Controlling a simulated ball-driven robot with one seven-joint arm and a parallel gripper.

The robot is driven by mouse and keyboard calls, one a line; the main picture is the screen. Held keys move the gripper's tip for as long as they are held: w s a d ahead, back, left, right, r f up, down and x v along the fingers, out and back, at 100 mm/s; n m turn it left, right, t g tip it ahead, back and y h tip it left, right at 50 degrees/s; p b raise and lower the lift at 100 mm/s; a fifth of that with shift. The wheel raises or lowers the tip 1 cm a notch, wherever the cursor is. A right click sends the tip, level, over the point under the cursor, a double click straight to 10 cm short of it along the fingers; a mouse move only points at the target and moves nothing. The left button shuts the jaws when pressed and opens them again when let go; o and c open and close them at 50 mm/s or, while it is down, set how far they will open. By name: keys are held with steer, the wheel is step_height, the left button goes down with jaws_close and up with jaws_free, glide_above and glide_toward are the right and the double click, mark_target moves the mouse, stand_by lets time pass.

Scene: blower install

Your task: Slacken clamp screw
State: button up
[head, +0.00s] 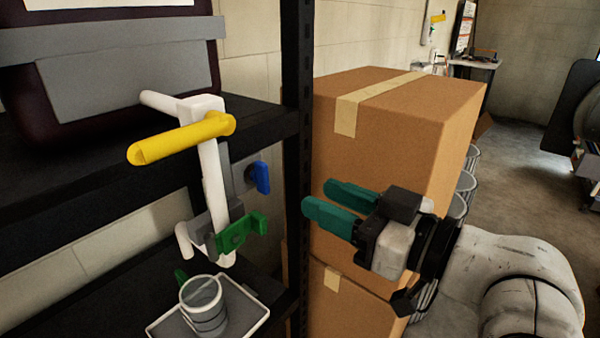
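A white upright post (213,175) with a yellow handle (180,138) stands at the front of the black shelf in the head view. A green piece (241,232) on a grey bracket (203,229) sits around or against the post's lower part. A blue knob (262,177) sits behind and right of the post. I cannot tell which of these is the clamp screw. My gripper (320,203) has teal fingers pointing left, with a gap between them and nothing held. It is right of the green piece and apart from it, in front of a cardboard box.
A black shelf (255,120) with an upright black post (297,90) lies between the fixture and the cardboard box (405,120). A grey cup (203,305) stands on a tray (258,320) below the green piece. Dark equipment (110,85) sits on the shelf.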

mark_target(267, 173)
steer(key=p+x, duration=0.1)
steer(key=x, duration=0.9)
steer(key=shift+w+a, duration=0.25)
steer(key=shift+a, duration=0.05)
steer(key=shift+c, duration=0.4)
jaws_close()
